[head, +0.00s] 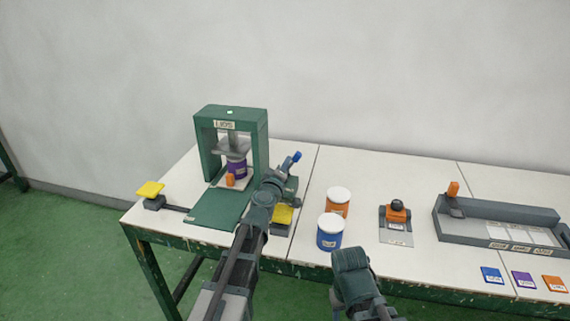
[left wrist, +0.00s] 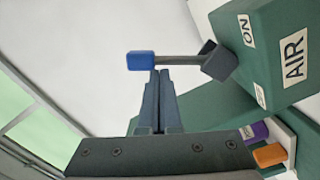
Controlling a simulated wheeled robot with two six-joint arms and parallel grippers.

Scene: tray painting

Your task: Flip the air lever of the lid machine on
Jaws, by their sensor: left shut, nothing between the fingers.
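The green lid machine (head: 202,150) stands on the left part of the table, with a purple can (head: 237,167) under its press. Its air lever, a grey rod with a blue knob (head: 295,156), sticks out at the machine's right. In the left wrist view the blue knob (left wrist: 141,61) and rod (left wrist: 180,60) reach out from a green box (left wrist: 270,62) marked AIR and ON; a second label is partly hidden. My left gripper (left wrist: 160,73) is shut and empty, its tips right by the rod near the knob. I cannot tell whether they touch.
Orange (head: 337,203) and blue (head: 329,235) cans with white lids stand right of the lever. A yellow pad (head: 150,189) is at the far left and another (head: 282,216) beside my left arm. A grey tray (head: 470,233) lies at the right.

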